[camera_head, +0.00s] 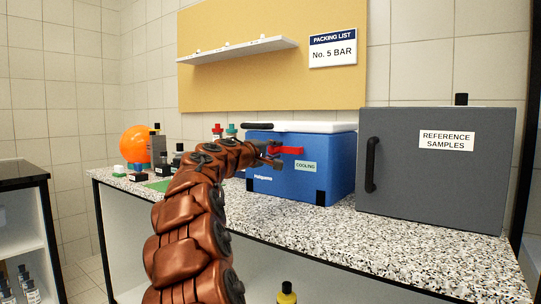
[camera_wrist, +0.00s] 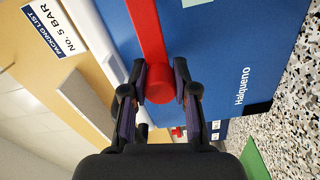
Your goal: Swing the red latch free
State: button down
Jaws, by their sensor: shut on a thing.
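The red latch (camera_head: 290,150) lies roughly level across the upper front of the blue cooler box (camera_head: 335,182), just under its white lid (camera_head: 315,126). In the wrist view the latch (camera_wrist: 147,32) shows as a red bar ending in a round knob. My gripper (camera_head: 272,156) is at the latch's left end. In the wrist view my gripper (camera_wrist: 160,80) has one finger on each side of the knob and is shut on it. The lid looks closed. The latch's far end is outside the wrist view.
A grey cabinet (camera_head: 440,185) labelled REFERENCE SAMPLES stands right of the cooler on the speckled worktop (camera_head: 430,236). Several bottles and an orange round flask (camera_head: 134,143) stand to the left. A shelf (camera_head: 240,50) hangs above. Bare worktop lies in front of the cooler.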

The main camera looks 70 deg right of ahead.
jog(key=shift+f, duration=0.1)
jog(key=c, duration=0.9)
grip_release()
jog(key=shift+a, duration=0.15)
jog(key=shift+w+a, duration=0.25)
jog(key=shift+a, duration=0.3)
jog(key=v, duration=1)
jog(key=shift+a, duration=0.3)
